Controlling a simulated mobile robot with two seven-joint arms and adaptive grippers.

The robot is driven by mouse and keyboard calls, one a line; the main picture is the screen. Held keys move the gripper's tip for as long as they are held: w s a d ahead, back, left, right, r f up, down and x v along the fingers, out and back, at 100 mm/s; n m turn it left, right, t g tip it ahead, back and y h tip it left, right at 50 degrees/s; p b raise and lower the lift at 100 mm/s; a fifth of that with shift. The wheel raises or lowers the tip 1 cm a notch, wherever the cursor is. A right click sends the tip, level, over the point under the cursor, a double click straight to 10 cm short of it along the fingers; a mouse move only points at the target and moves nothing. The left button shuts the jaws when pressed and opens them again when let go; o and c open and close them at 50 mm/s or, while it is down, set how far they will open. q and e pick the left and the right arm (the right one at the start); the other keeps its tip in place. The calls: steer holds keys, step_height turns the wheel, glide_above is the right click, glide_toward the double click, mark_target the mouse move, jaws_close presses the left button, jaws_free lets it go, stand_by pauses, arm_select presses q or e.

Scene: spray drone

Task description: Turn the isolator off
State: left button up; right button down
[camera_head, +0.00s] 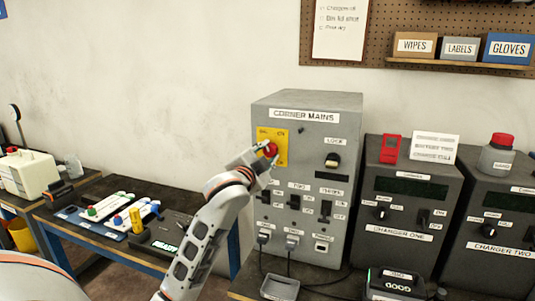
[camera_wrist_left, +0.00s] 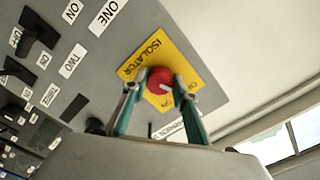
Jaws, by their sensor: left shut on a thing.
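The isolator is a red rotary knob (camera_head: 270,149) on a yellow plate (camera_head: 284,150) at the upper left of the grey CORNER MAINS box (camera_head: 345,120). My left gripper (camera_head: 262,155) is at the knob, its arm reaching up from below. In the left wrist view, the red knob (camera_wrist_left: 160,80) sits between the two teal fingers of my left gripper (camera_wrist_left: 158,98), which are shut on it. The plate (camera_wrist_left: 187,68) reads ISOLATOR, with ON and OFF marks. A pale mark shows on the knob's edge. My right gripper is not in view.
Toggle switches (camera_head: 294,202) and plugged cables (camera_head: 263,238) are below the knob on the box. CHARGER ONE (camera_head: 400,236) and CHARGER TWO (camera_head: 497,250) stand to the right. A bench (camera_head: 75,232) with bottles and tools is at the left.

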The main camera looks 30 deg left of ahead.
arm_select(q)
steer(key=n, duration=0.4)
steer(key=shift+n, duration=0.3)
stand_by(0.5)
steer(key=o, duration=1.1)
steer(key=v, duration=1.2)
steer(key=shift+f, duration=0.1)
